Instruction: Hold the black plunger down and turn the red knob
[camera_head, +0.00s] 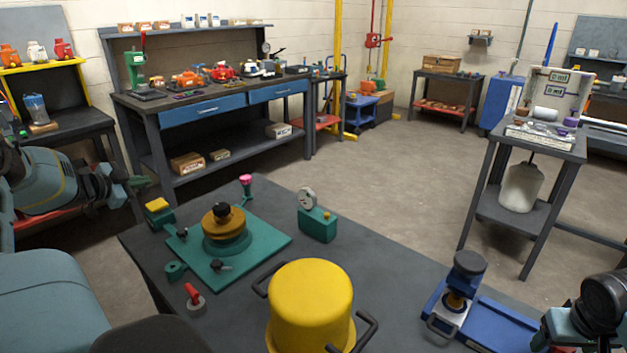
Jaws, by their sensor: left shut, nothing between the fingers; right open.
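A blue fixture (490,325) at the table's right carries an upright plunger with a round black cap (469,263). A green plate (262,250) at the table's left bears a brass-yellow disc topped by a black knob (222,210). A small red knob (192,291) on a grey round base stands in front of the plate. Which black part is the task's plunger I cannot tell for sure. My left gripper (138,184) is shut and empty, left of the plate and apart from it. My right gripper (548,336) is open at the lower right edge, beside the blue fixture, partly cut off.
A yellow pot (310,300) with black handles stands between the plate and the blue fixture. A green block with a dial gauge (318,224), a pink-topped post (246,184) and a yellow-topped block (158,210) stand near the back edge. The table's middle back is clear.

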